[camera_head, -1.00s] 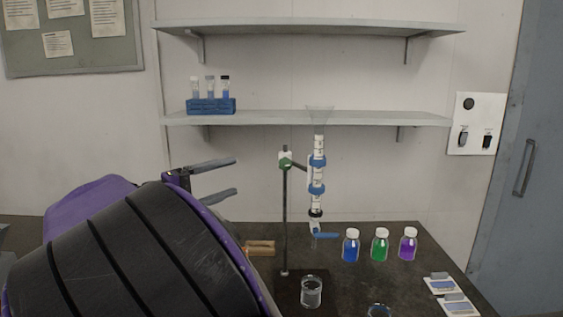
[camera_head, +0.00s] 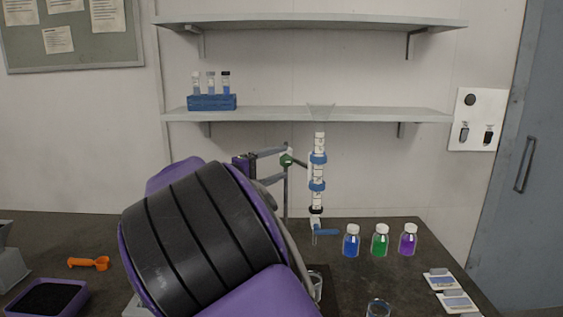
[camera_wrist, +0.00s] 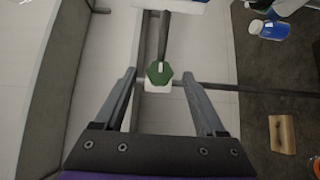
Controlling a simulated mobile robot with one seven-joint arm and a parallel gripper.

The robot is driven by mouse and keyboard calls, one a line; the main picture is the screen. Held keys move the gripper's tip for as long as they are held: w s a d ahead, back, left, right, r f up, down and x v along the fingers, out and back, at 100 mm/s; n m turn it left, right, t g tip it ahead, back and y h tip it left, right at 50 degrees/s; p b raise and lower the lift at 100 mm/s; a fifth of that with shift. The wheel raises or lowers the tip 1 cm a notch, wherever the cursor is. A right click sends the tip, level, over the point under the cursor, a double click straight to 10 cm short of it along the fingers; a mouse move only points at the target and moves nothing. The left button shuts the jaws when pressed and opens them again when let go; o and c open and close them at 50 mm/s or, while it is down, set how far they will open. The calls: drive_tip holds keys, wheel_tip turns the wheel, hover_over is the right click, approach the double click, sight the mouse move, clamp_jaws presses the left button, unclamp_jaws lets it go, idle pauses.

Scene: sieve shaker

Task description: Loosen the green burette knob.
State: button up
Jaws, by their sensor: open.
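The green knob (camera_head: 286,160) sits on the clamp at the upper part of the metal stand rod. In the wrist view the green knob (camera_wrist: 158,74) is faceted, with a white slot, and lies in the gap between my fingertips. My gripper (camera_head: 284,164) is open and empty, coming from the left at knob height. In the wrist view my gripper (camera_wrist: 160,76) has a finger on each side of the knob, both apart from it. The burette (camera_head: 318,172), white with blue bands, stands upright right of the rod. My arm hides the lower rod.
Blue (camera_head: 351,241), green (camera_head: 380,241) and purple (camera_head: 408,240) bottles stand right of the burette. A beaker (camera_head: 316,286) is partly hidden by my arm. Shelves (camera_head: 300,114) hang behind. A wooden block (camera_wrist: 283,134) shows in the wrist view.

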drive_tip(key=shift+w+d, duration=0.5)
clamp_jaws()
